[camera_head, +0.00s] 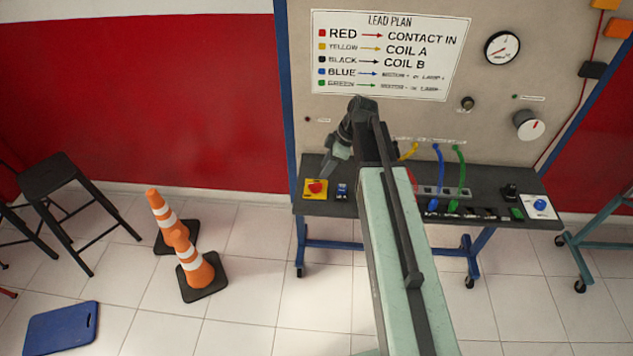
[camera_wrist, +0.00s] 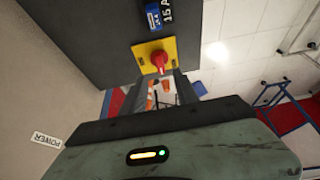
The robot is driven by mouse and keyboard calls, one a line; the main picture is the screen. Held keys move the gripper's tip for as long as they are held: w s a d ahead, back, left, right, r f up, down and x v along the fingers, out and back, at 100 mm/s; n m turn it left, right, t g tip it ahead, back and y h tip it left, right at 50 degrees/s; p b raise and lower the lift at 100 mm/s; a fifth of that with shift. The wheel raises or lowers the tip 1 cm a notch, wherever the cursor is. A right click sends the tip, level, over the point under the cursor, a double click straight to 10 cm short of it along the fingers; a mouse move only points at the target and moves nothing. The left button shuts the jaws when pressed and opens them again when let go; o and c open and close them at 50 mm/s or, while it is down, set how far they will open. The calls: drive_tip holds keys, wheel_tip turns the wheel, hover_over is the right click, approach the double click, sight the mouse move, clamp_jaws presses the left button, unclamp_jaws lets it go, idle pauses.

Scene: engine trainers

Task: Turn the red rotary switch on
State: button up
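The red rotary switch (camera_head: 316,187) sits on a yellow plate at the left end of the dark bench shelf, below the panel. In the wrist view the red knob (camera_wrist: 159,60) shows with its handle pointing toward my gripper. My gripper (camera_head: 327,172) is above and just right of the switch in the head view, tilted down. In the wrist view my gripper (camera_wrist: 162,82) has its two fingers apart, with the floor and cones visible between them. The fingertips are close to the knob; I cannot tell whether they touch it.
A blue 15 A part (camera_head: 342,191) sits just right of the switch. Yellow, blue and green leads (camera_head: 437,165) rise farther right on the shelf (camera_head: 380,206). Orange cones (camera_head: 190,262) and a black stool (camera_head: 62,185) stand on the floor at left.

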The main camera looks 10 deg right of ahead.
sight(316, 184)
drive_tip(key=b+x, duration=0.7)
drive_tip(key=x, duration=0.1)
drive_tip(key=shift+d, duration=0.1)
drive_tip(key=shift+r, duration=0.1)
clamp_jaws()
